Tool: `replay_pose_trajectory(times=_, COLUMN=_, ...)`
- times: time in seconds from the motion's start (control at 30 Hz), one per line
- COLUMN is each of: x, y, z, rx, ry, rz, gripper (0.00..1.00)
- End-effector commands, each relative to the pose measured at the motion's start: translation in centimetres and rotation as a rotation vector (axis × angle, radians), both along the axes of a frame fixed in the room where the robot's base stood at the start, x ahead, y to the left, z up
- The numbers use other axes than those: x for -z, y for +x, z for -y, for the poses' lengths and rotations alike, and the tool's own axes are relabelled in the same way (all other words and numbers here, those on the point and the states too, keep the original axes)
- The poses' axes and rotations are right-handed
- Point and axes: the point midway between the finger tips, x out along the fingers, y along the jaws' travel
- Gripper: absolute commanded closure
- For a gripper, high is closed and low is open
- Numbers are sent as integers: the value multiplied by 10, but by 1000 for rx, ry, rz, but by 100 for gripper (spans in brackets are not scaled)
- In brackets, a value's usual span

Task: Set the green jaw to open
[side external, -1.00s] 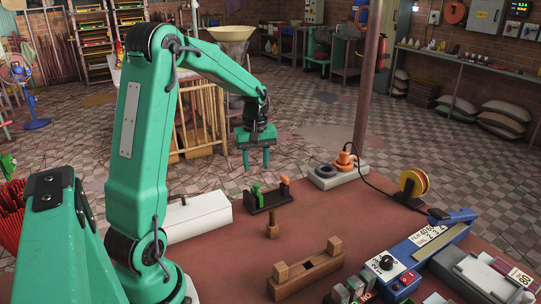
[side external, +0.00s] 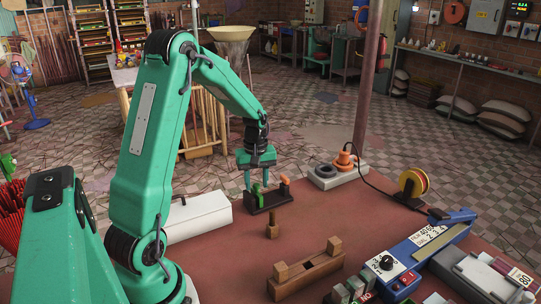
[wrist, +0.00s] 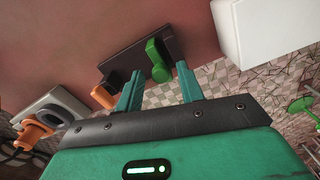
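The green jaw (side external: 257,194) is a small upright green piece at the left end of a black holder (side external: 271,202) on the reddish-brown table. An orange piece (side external: 285,181) stands at the holder's other end. My gripper (side external: 257,182) points down just above the green jaw, its two fingers apart. In the wrist view, the green jaw (wrist: 158,62) shows between the open fingertips of my gripper (wrist: 159,68), with the orange piece (wrist: 103,96) outside the left finger. I cannot tell whether either finger touches the green jaw.
A long white block (side external: 200,217) lies left of the holder. A small wooden peg (side external: 272,226) and a wooden cradle (side external: 306,275) stand in front. A grey base (side external: 337,177) with an orange knob is at the right. Bare table lies right of the peg.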

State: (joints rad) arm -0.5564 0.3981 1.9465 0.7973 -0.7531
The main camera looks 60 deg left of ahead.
Motion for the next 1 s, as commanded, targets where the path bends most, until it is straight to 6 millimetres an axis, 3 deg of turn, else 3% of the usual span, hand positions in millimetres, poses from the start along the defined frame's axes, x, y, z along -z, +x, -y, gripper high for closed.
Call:
replay_pose_trajectory(times=0.03, x=0, y=0, z=0, rx=0, ry=0, rz=0, gripper=73)
replay_pose_trajectory(times=0.17, x=0, y=0, z=0, rx=0, ry=0, rz=0, gripper=98)
replay_pose_trajectory(times=0.2, x=0, y=0, z=0, rx=0, ry=0, rz=0, gripper=100)
replay_pose_trajectory(times=0.43, x=0, y=3, z=0, rx=0, ry=0, rz=0, gripper=100)
replay_pose_trajectory(times=0.73, x=0, y=31, z=0, rx=1, ry=1, rz=2, gripper=100)
replay_pose_trajectory(times=1.0, x=-1, y=37, z=-1, rx=-1, ry=1, rz=2, gripper=100)
